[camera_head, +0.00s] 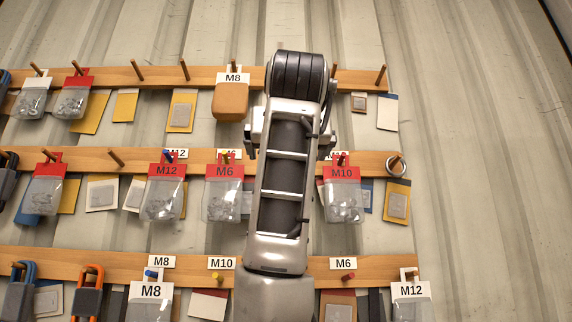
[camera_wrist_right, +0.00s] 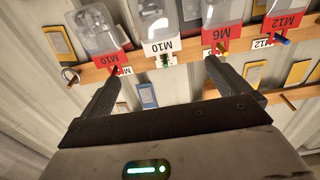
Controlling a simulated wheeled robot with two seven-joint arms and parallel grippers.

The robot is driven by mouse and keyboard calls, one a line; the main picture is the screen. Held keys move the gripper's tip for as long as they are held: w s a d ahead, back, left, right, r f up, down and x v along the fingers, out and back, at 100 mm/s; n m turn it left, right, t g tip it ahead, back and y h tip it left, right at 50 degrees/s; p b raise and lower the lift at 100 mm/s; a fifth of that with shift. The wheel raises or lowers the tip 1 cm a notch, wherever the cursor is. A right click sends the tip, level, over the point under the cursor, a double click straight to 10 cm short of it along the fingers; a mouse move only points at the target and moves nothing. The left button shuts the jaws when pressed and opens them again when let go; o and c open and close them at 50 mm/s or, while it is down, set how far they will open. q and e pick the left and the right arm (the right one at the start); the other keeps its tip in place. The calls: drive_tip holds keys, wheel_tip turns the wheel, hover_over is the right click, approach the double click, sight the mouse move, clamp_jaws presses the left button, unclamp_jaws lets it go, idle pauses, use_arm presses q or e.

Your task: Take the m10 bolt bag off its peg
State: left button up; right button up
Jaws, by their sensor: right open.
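Two bags marked M10 hang on the middle rail. One M10 bag has a red header (camera_head: 343,174) and hangs right of my right arm; it also shows at the left of the right wrist view (camera_wrist_right: 103,57). The other M10 bag has a white header (camera_wrist_right: 163,47) and shows upside down in the right wrist view, on a dark green peg; my arm hides it in the head view. My right gripper (camera_wrist_right: 160,82) is open and empty, its fingers apart on either side of the white-header bag's peg area. My left gripper is not in view.
Red-header M6 (camera_head: 225,171) and M12 (camera_head: 166,171) bags hang left of my arm. An orange-brown M8 item (camera_head: 231,100) hangs on the upper rail. A metal ring (camera_head: 396,166) hangs at the middle rail's right end. The wall farther right is bare.

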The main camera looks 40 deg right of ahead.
use_arm(q)
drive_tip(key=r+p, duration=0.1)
drive_tip(key=p, duration=0.1)
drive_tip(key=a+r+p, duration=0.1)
drive_tip(key=p, duration=0.2)
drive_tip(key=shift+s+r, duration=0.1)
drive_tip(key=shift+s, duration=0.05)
use_arm(e)
drive_tip(key=x, duration=1.5)
drive_tip(key=c, duration=1)
drive_tip(key=shift+r, duration=0.3)
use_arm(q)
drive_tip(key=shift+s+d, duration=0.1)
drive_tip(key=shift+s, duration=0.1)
use_arm(e)
drive_tip(key=shift+a, duration=0.1)
